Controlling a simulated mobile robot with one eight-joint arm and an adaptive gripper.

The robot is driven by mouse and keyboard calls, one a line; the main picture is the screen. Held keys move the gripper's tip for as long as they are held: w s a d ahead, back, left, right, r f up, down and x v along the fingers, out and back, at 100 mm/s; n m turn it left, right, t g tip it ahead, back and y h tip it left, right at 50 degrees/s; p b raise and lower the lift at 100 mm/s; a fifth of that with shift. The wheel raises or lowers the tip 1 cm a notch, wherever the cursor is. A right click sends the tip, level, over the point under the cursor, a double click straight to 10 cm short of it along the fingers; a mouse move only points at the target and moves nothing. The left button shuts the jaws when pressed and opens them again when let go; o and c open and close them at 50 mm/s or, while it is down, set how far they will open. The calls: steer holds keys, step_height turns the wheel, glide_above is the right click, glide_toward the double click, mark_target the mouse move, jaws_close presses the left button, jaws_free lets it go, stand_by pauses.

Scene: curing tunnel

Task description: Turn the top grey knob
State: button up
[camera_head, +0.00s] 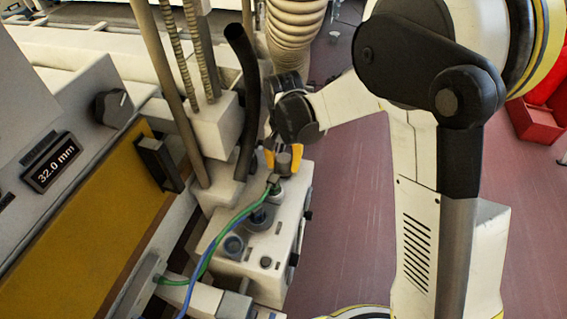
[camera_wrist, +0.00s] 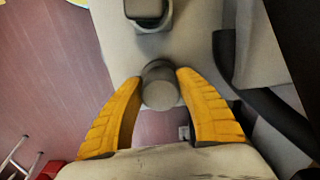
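The top grey knob (camera_head: 283,163) is a short grey cylinder at the far end of a pale box's upper face in the head view. In the wrist view the knob (camera_wrist: 160,92) sits between the two yellow fingers of my gripper (camera_wrist: 160,76). The fingertips lie against its left and right sides, with no clear gap. In the head view my gripper (camera_head: 283,157) reaches the knob from the far side, its yellow fingers partly hidden by the knob. No pointer mark on the knob is legible.
Green and blue cables (camera_head: 222,240) cross the pale box (camera_head: 289,235) near the knob. A black hose (camera_head: 247,105) stands close by on the left. A display (camera_head: 51,163) reads 32.0 mm; a dark dial (camera_head: 113,108) is above it. Open reddish floor (camera_head: 348,215) lies to the right.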

mark_target(284, 159)
steer(key=shift+n, duration=1.1)
steer(key=o, duration=1.2)
step_height(284, 159, up, 12)
